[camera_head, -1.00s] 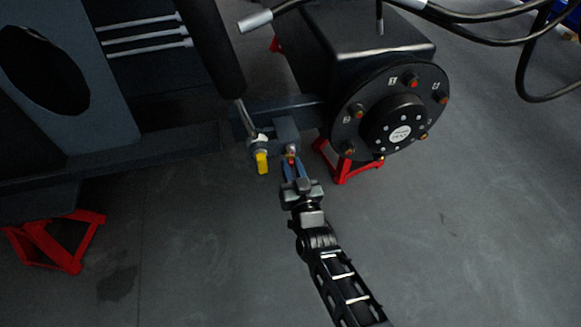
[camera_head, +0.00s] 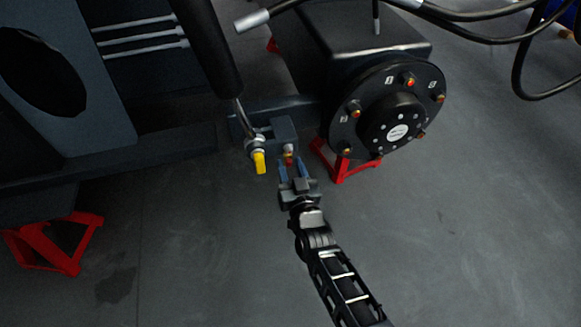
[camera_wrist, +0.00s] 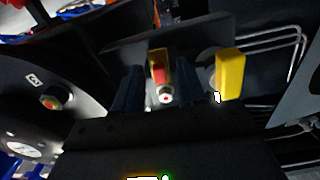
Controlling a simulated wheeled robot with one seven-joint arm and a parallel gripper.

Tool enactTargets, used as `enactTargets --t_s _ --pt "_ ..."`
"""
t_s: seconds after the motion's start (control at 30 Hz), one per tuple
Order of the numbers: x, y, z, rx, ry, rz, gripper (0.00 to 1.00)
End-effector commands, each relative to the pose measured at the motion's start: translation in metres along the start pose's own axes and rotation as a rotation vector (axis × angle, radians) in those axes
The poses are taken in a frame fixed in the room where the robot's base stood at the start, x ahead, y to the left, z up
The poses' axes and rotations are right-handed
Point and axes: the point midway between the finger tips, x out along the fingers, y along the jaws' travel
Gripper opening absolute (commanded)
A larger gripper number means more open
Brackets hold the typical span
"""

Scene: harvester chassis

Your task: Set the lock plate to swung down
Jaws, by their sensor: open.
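A small red piece with a yellowish edge (camera_wrist: 158,68) sits on a dark bracket, with a round red-and-white end just below it in the wrist view. It also shows in the head view (camera_head: 289,159). A yellow tab (camera_head: 259,162) hangs from a pivot just left of it, at the foot of a black cylinder; in the wrist view the tab (camera_wrist: 230,75) is right of the fingers. I cannot tell for sure which is the lock plate. My gripper (camera_head: 296,172) is open, its blue fingers either side of the red piece in the wrist view, with no contact visible.
A black round hub (camera_head: 392,112) with orange-tipped studs stands right of the bracket, near a red stand (camera_head: 345,165). The black cylinder (camera_head: 210,50) slants down from above. Black hoses cross the top right. The floor below is clear around my arm.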

Motion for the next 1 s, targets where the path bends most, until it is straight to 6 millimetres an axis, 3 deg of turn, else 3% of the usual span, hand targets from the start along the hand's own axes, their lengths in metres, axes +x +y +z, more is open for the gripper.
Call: enactTargets --t_s 0.53,1.0 --pt "-0.072 0.000 0.000 0.000 -0.003 -0.001 0.40" --pt "-0.077 0.000 0.001 0.000 -0.001 0.000 0.40"
